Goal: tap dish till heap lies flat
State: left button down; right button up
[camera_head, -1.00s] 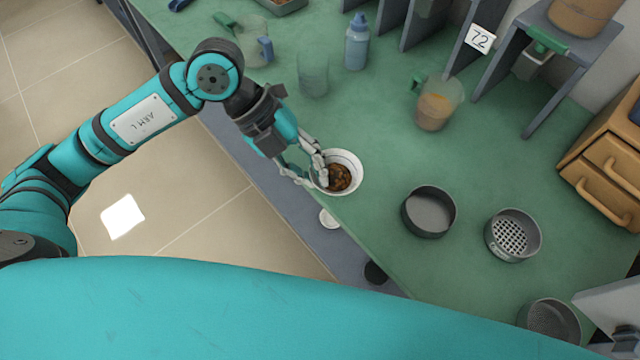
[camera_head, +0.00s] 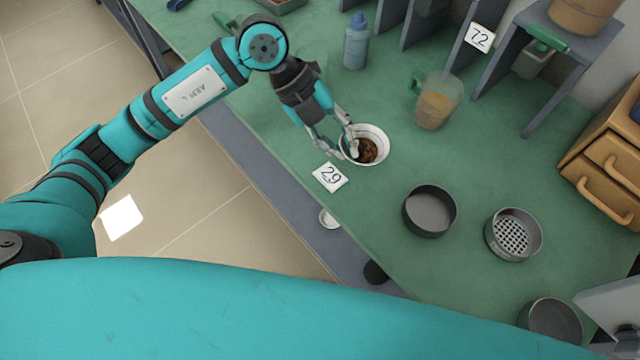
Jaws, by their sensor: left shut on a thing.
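The dish (camera_head: 378,133) is a small white round bowl near the front edge of the green bench. A heap of brown, lumpy material (camera_head: 367,151) lies inside it. My left gripper (camera_head: 347,150) is shut on the dish's left wall, with one finger inside the rim and one outside. The fingers hide part of the dish's left side. I cannot tell whether the dish touches the bench or is held just above it. My right gripper is not in view.
A white card marked 29 (camera_head: 330,177) lies left of the dish. An open grey pan (camera_head: 429,211) and a perforated sieve (camera_head: 513,235) stand to the right. A jug with tan contents (camera_head: 437,101) and a blue bottle (camera_head: 356,42) stand behind.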

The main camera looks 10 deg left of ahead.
aim_at(363, 142)
pick_arm(q)
jog(key=shift+w+d+f, duration=0.1)
jog(key=shift+w+d, duration=0.25)
jog(key=shift+w, duration=0.25)
jog(key=shift+w+d+f, duration=0.1)
jog(key=shift+w+d, duration=0.2)
jog(key=shift+w, duration=0.35)
jog(key=shift+w+d+f, duration=0.1)
jog(key=shift+w+d, duration=0.25)
jog(key=shift+w, duration=0.25)
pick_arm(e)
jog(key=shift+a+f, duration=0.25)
pick_arm(q)
jog(key=shift+b, duration=0.35)
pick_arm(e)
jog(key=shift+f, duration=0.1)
pick_arm(q)
notch_tip(363, 142, down, 4)
jog(key=shift+a+r+b, duration=0.1)
jog(key=shift+r+b, duration=0.15)
jog(key=shift+b, duration=0.85)
jog(key=shift+r, duration=0.25)
jog(key=shift+p, duration=0.3)
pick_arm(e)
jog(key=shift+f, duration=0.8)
